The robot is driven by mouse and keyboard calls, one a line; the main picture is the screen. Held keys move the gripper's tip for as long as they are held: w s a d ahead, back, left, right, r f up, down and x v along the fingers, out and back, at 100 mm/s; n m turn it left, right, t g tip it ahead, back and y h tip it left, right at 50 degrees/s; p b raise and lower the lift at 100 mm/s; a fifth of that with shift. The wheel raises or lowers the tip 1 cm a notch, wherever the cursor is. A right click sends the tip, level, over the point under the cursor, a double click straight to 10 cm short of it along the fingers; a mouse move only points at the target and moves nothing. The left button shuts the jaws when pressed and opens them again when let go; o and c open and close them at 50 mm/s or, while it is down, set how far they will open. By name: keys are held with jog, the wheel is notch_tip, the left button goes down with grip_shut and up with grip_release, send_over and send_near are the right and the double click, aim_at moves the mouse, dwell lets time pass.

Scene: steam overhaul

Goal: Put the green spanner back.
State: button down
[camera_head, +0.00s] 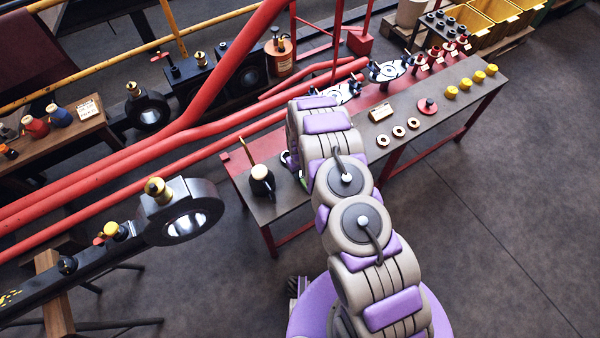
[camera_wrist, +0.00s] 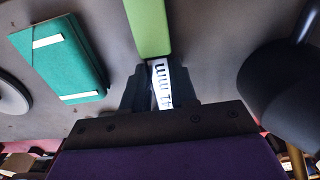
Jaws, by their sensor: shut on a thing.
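The green spanner (camera_wrist: 148,28) shows in the wrist view as a flat green bar running from the top edge down to my gripper (camera_wrist: 160,85). The dark jaws are shut on its near end. A white strip with black marks shows between the jaws; I cannot tell whether it is part of the spanner. In the head view a sliver of green (camera_head: 302,181) shows beside my arm, over the left part of the bench (camera_head: 345,160). My arm hides the gripper there. I cannot tell whether the spanner touches the bench top.
A black oil can (camera_head: 262,181) with a brass spout stands close by, and its dark body (camera_wrist: 285,92) is right of my gripper in the wrist view. A teal box (camera_wrist: 62,60) with white strips lies left. Pale rings (camera_head: 398,131) and yellow pieces (camera_head: 465,85) stand farther along the bench.

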jog(key=shift+a+f, duration=0.2)
jog(key=shift+a, duration=0.25)
jog(key=c, duration=1.3)
grip_release()
jog(key=shift+a, duration=0.1)
jog(key=o, duration=0.4)
jog(key=shift+d, duration=0.4)
jog(key=shift+a+r, duration=0.2)
jog(key=shift+r, duration=0.25)
jog(key=shift+r+p, duration=1.5)
jog(key=shift+r, duration=4.1)
